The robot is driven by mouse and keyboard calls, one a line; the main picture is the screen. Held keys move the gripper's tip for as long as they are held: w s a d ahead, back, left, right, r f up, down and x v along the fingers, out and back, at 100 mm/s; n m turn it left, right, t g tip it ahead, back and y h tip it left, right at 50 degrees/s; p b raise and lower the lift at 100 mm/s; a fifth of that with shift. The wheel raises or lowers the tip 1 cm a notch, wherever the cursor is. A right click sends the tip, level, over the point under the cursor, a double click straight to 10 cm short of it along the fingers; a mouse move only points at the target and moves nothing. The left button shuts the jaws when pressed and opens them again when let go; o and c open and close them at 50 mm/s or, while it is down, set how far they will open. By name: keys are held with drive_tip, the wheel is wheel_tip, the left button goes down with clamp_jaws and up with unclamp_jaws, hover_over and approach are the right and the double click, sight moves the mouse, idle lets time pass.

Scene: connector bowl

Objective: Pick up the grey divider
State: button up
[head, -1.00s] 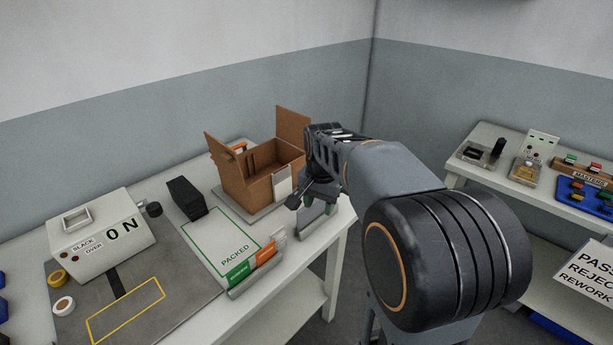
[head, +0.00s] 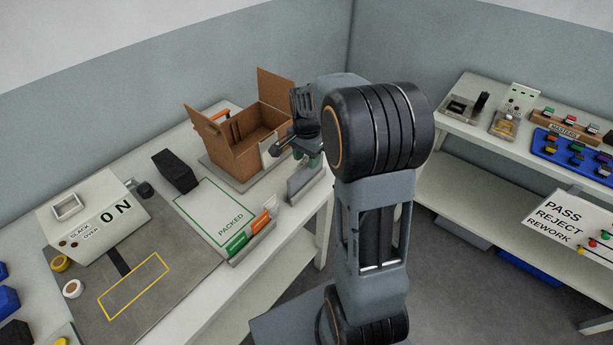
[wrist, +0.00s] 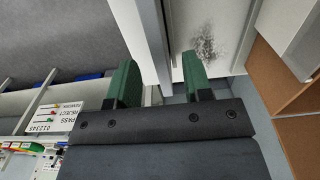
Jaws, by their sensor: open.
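A grey upright panel (head: 304,183), which I take to be the grey divider, stands at the table's right front edge, beside the cardboard box. My gripper (head: 308,160) is just above and at it, pointing down, with its green fingertips partly hidden by my arm. In the wrist view my gripper (wrist: 160,62) is open, its two green fingers apart. A thin grey upright edge (wrist: 153,40) runs into the gap between them. I cannot tell whether either finger touches it.
The open cardboard box (head: 232,160) stands just left of my gripper, flaps up. A holder with green and orange pieces (head: 252,243) sits at the table's front edge, near the PACKED mat (head: 214,228). A black block (head: 175,171) stands behind. A second bench (head: 470,140) is at right.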

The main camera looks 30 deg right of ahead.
sight(306, 164)
drive_tip(key=shift+f+p, duration=0.4)
drive_tip(key=shift+f, duration=2.2)
clamp_jaws()
